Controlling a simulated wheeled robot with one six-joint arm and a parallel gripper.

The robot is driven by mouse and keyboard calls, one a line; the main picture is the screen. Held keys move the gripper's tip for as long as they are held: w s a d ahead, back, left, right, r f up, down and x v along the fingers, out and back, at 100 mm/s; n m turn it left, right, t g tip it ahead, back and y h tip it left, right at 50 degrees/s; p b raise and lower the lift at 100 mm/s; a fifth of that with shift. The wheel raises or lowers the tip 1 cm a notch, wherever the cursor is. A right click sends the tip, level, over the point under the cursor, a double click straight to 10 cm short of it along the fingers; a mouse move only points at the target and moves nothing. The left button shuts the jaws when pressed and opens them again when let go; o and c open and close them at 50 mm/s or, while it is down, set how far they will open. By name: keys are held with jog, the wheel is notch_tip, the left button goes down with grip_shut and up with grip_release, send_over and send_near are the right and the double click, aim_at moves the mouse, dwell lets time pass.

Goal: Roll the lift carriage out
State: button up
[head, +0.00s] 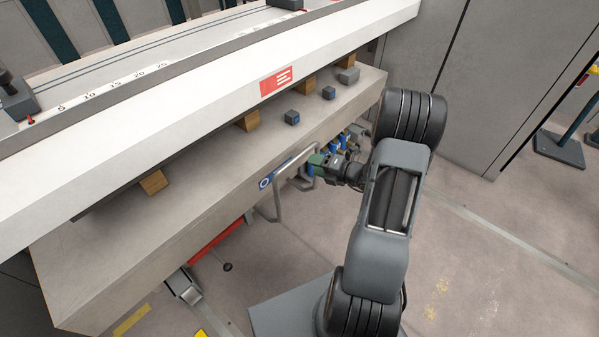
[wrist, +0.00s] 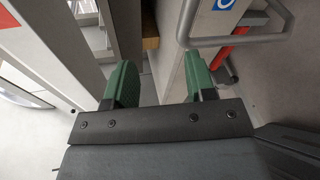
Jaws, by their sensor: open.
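A bent metal tube handle (head: 277,205) stands out from the front face of a long grey body (head: 215,190), beside a blue round-symbol label (head: 265,183). I cannot tell for certain which part is the lift carriage. My gripper (head: 316,163), with green fingers, is close to the right end of the handle. In the wrist view my gripper (wrist: 160,80) is open, with nothing clasped between its fingers. There the handle (wrist: 235,41) lies right of and beyond the fingers, apart from them, with the blue label (wrist: 222,4) above it.
A white beam (head: 200,100) with a red label (head: 276,81) overhangs the grey body. Wooden blocks (head: 153,182) and small grey blocks (head: 292,117) sit in the gap. Blue fittings (head: 338,143) are just behind my gripper. A red part (head: 215,240) shows underneath. Floor (head: 480,250) at right is mostly clear.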

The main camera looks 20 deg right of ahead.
aim_at(300, 158)
jog(key=w+d+f+m+t+h+b, duration=0.1)
jog(key=d+f+m+t+h+b, duration=0.1)
jog(key=d+f+m, duration=0.25)
jog(key=b+x, duration=0.1)
jog(key=x, duration=0.3)
jog(key=b+x, duration=0.1)
jog(key=x, duration=0.4)
jog(key=b+x, duration=0.1)
jog(key=x, duration=0.4)
jog(key=shift+s+a+f+b, duration=0.3)
jog(key=shift+f+b, duration=0.05)
jog(key=shift+s+d, duration=0.1)
jog(key=shift+c, duration=0.6)
jog(key=shift+r, duration=0.1)
grip_shut()
